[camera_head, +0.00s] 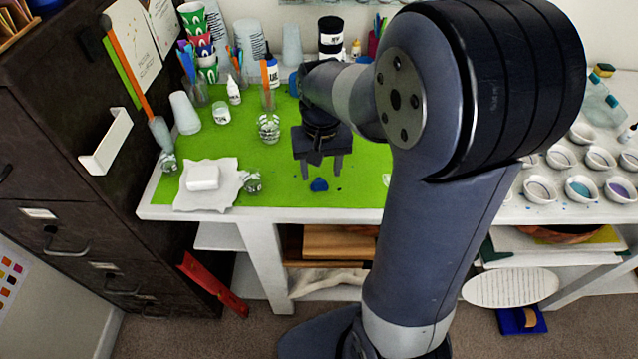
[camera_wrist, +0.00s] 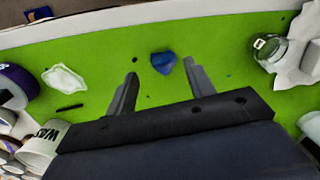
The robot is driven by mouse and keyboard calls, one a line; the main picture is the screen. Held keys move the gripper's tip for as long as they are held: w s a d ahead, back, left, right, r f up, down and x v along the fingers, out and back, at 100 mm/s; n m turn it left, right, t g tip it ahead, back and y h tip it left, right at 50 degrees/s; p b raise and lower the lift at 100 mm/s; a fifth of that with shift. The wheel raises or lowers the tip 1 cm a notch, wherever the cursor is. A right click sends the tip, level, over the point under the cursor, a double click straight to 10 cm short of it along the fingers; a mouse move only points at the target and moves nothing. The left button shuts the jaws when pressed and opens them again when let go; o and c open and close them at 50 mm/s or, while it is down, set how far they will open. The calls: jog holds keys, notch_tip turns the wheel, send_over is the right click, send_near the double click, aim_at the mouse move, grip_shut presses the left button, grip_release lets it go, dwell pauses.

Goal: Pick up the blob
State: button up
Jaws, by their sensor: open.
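The blob is a small dark blue lump (camera_head: 319,185) lying on the green mat (camera_head: 280,190) near the table's front edge. It also shows in the wrist view (camera_wrist: 163,62), between and a little beyond the fingertips. My gripper (camera_head: 322,178) is open and empty, with its fingers pointing down above the mat close to the blob. In the wrist view the two fingers of my gripper (camera_wrist: 162,68) stand apart, one to each side of the blob. Whether the fingers touch the blob cannot be told.
A white block (camera_head: 203,178) on crumpled paper and glass jars (camera_head: 268,129) stand to the left. In the wrist view, a clear jar (camera_wrist: 268,48) lies right and a white crumpled piece (camera_wrist: 64,79) left. Small dark specks dot the mat. The mat around the blob is mostly clear.

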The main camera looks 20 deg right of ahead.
aim_at(320, 181)
jog(key=f, duration=0.5)
jog(key=shift+w, duration=0.3)
grip_shut()
